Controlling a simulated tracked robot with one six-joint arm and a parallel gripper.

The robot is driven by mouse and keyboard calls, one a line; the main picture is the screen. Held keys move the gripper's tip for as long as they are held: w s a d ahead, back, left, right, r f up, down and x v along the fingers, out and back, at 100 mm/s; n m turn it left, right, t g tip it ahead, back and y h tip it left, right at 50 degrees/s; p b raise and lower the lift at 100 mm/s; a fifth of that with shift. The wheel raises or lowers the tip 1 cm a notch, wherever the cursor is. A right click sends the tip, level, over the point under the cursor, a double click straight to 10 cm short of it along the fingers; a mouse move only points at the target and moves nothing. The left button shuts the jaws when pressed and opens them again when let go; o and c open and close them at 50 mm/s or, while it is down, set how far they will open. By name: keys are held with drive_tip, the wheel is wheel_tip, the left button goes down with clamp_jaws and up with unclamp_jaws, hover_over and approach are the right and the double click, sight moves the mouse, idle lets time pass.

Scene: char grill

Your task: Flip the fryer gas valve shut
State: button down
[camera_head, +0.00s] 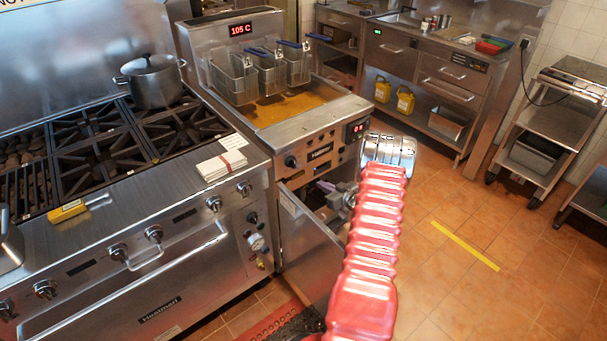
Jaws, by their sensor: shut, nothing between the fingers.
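The fryer (295,140) stands in the middle, with a 105 C display at its back. Its lower cabinet door (310,245) hangs open toward me. Inside the dark opening a small purple handle (325,187) shows, apparently the gas valve lever; the pipe behind it is mostly hidden. My red arm reaches up from the bottom to a silver joint in front of the fryer's right side. Grey parts left of the arm, at the cabinet opening, appear to be my gripper (338,203), shut and empty, close to the purple handle. The arm partly covers it, and I cannot tell whether they touch.
The range (140,240) with a pot (152,80) stands left of the fryer. A folded towel (222,165) lies on its front ledge. The open door and cabinet frame bound the opening. The tiled floor to the right is clear, with a yellow strip (465,245).

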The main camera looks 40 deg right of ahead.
sight(303, 173)
drive_tip(key=shift+w+a+r+t+y, duration=0.2)
drive_tip(key=shift+w+a+r+t, duration=0.1)
drive_tip(key=shift+r, duration=0.3)
drive_tip(key=shift+w+a+r+t+y, duration=0.2)
drive_tip(key=shift+w+a+r+t, duration=0.1)
drive_tip(key=shift+r, duration=0.3)
drive_tip(key=shift+x, duration=4.95)
drive_tip(key=shift+w+f, duration=0.1)
drive_tip(key=shift+f, duration=0.05)
